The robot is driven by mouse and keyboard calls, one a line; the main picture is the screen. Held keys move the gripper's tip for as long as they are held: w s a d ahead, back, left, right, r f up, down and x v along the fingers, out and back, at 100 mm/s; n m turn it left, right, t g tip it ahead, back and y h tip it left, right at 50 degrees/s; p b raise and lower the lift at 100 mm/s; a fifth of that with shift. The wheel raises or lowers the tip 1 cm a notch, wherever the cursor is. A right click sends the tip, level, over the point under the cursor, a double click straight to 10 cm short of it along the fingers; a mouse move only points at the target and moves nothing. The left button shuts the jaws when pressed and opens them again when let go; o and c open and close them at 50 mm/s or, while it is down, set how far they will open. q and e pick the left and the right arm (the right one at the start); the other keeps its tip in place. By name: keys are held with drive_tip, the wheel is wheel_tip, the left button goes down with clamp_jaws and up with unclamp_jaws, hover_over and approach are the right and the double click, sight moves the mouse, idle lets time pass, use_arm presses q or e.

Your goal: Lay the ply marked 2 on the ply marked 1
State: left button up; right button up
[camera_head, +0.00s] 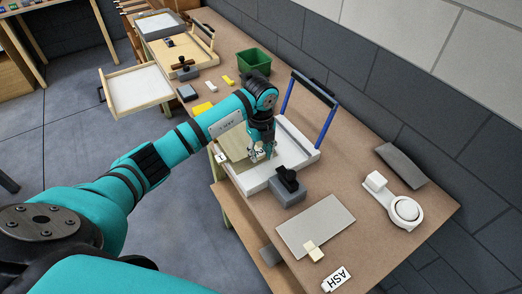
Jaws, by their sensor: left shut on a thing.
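My left gripper (261,153) points down over the white tray-like bed (309,154) of the press and is shut on a thin tan ply (236,147). A small white tag beside the fingers seems to read 2, so I take this as the ply marked 2. A white tag reading 1 (221,157) shows at the bed's left edge. The ply marked 1 is mostly hidden by the held ply and my arm. I cannot tell whether the two plies touch. My right gripper is not in view.
Blue posts with a dark bar (314,88) rise behind the bed. A grey block with a black knob (288,188) stands close in front. A green bin (254,62) stands behind.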

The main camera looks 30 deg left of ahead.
sight(262, 170)
use_arm(q)
drive_tip(key=shift+w+d+f, duration=0.1)
drive_tip(key=shift+w, duration=0.05)
wheel_tip(262, 170, down, 3)
drive_tip(key=shift+r+b, duration=0.1)
drive_tip(key=shift+b, duration=0.9)
wheel_tip(262, 170, down, 3)
drive_tip(key=shift+w+r+b, duration=0.1)
drive_tip(key=shift+w+b, duration=0.05)
drive_tip(key=shift+b, duration=0.8)
drive_tip(key=shift+c, duration=0.4)
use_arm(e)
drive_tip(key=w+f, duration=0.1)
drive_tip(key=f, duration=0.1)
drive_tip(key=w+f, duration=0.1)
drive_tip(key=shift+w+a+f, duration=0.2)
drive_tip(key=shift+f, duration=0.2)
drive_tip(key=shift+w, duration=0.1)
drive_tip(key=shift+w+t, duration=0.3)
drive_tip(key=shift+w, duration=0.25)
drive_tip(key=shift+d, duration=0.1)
